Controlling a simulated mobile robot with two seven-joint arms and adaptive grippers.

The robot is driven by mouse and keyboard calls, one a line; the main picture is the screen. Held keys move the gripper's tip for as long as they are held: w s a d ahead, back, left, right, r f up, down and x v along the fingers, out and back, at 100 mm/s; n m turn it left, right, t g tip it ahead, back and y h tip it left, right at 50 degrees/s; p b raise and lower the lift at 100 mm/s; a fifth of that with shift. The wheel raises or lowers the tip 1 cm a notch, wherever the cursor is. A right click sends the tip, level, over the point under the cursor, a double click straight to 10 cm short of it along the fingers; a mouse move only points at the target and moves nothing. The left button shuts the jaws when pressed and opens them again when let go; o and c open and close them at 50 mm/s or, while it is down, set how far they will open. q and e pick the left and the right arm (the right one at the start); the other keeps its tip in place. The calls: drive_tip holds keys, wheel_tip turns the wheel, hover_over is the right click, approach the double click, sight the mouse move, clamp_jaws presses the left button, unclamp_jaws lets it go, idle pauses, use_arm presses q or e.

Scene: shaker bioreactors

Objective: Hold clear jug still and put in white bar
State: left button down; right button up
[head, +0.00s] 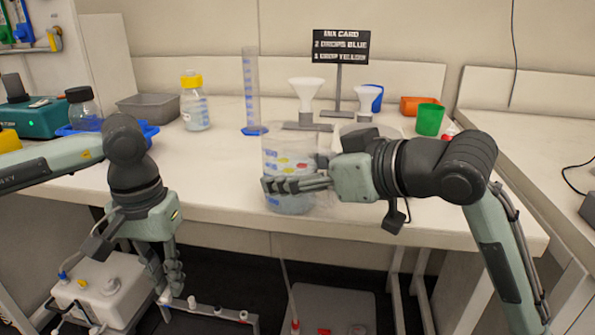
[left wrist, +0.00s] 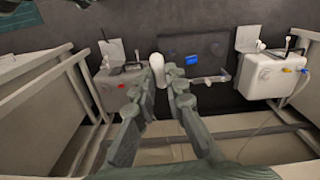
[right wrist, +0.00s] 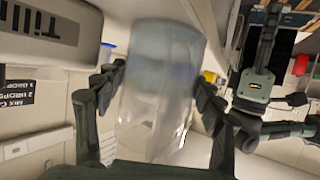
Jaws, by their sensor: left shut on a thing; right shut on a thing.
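The clear jug (head: 290,205) looks upright at the table's front edge, with blue marks and red and yellow spots showing on or through its wall. I cannot tell if its base touches the table. My right gripper (head: 270,185) is shut around the jug's side; the jug fills the middle of the right wrist view (right wrist: 160,90) between the fingers. My left gripper (head: 172,283) points down in front of the table, below its top and left of the jug. It is shut on the white bar (left wrist: 157,65), which sticks out from the fingertips; it also shows small in the head view (head: 166,297).
A tall cylinder (head: 251,90), white funnels (head: 305,92), a yellow-capped bottle (head: 195,105) and a green cup (head: 429,120) stand behind the jug. White containers (head: 103,288) sit low in front of the table. The tabletop left of the jug (head: 215,170) is clear.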

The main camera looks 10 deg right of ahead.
use_arm(q)
drive_tip(key=d+r+m, duration=0.1)
drive_tip(key=d+r, duration=0.2)
drive_tip(key=w+d+r+m, duration=0.1)
drive_tip(key=d+r, duration=0.2)
drive_tip(key=w+d+r+m, duration=0.1)
drive_tip(key=d+r, duration=0.2)
drive_tip(key=r, duration=0.1)
drive_tip(key=shift+d+r+m, duration=0.1)
drive_tip(key=shift+d+m, duration=0.1)
drive_tip(key=shift+m, duration=0.1)
drive_tip(key=w+d+r+n, duration=0.1)
drive_tip(key=d+r+n, duration=0.3)
drive_tip(key=r, duration=0.6)
drive_tip(key=w+d+r+n, duration=0.25)
drive_tip(key=d+r, duration=0.35)
drive_tip(key=r, duration=0.4)
drive_tip(key=shift+s+a+f, duration=0.1)
drive_tip(key=shift+s+f, duration=0.05)
drive_tip(key=shift+f, duration=0.75)
drive_tip(key=shift+s+a+f, duration=0.1)
drive_tip(key=shift+s+f, duration=0.05)
drive_tip(key=shift+f, duration=0.75)
drive_tip(key=shift+s+f, duration=0.15)
drive_tip(key=shift+f, duration=0.75)
drive_tip(key=c, duration=1.5)
unclamp_jaws()
